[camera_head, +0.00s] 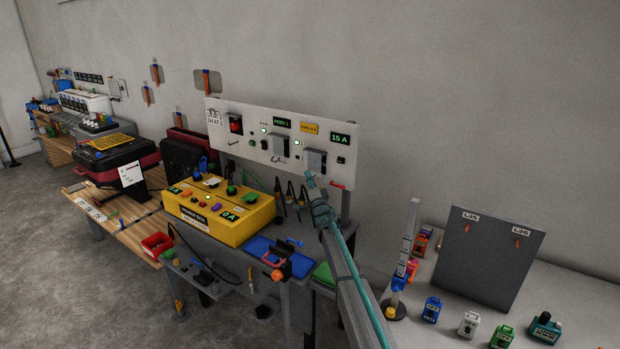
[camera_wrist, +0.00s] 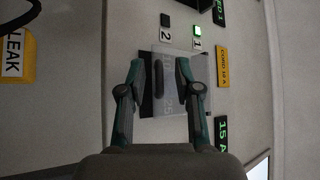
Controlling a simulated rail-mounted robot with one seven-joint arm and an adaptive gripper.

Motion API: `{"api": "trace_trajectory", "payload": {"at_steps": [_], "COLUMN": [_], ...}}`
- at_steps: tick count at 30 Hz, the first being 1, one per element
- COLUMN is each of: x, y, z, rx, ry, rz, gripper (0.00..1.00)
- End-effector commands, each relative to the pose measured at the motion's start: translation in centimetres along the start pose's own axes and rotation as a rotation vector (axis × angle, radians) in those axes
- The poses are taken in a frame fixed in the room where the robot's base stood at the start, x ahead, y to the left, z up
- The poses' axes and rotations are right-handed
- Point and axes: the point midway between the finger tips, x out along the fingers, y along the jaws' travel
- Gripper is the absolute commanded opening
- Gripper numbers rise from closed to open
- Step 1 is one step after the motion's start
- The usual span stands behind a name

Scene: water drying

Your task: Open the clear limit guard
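The clear limit guard (camera_wrist: 172,62) is a translucent plate with faint lettering and a dark bar, seen in the wrist view over a dark block on the white panel (camera_wrist: 118,20). In the head view, the grey switch housing (camera_head: 314,158) at the panel's right appears to be the same spot. My gripper (camera_wrist: 160,70) is open, one finger on either side of the guard, with the dark bar between them. Contact with the guard cannot be told. In the head view my gripper (camera_head: 311,182) is small, just below and in front of that housing.
A yellow control box (camera_head: 220,213) and a blue tray (camera_head: 265,250) lie below the panel. A grey board (camera_head: 485,250) stands on the right table.

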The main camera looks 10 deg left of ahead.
Motion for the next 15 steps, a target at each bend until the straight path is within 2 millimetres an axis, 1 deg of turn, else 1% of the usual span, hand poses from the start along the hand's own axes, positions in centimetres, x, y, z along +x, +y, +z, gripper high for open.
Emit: {"api": "trace_trajectory", "payload": {"at_steps": [7,8,13,15], "x": [0.07,0.06,0.06,0.06], "y": [0.03,0.04,0.04,0.01], "z": [0.01,0.01,0.0,-0.01], "rx": [0.0,0.0,0.0,-0.001], "ry": [0.0,0.0,0.0,0.0], "rz": [0.0,0.0,0.0,0.0], "gripper": [0.33,0.3,0.02,0.0]}}
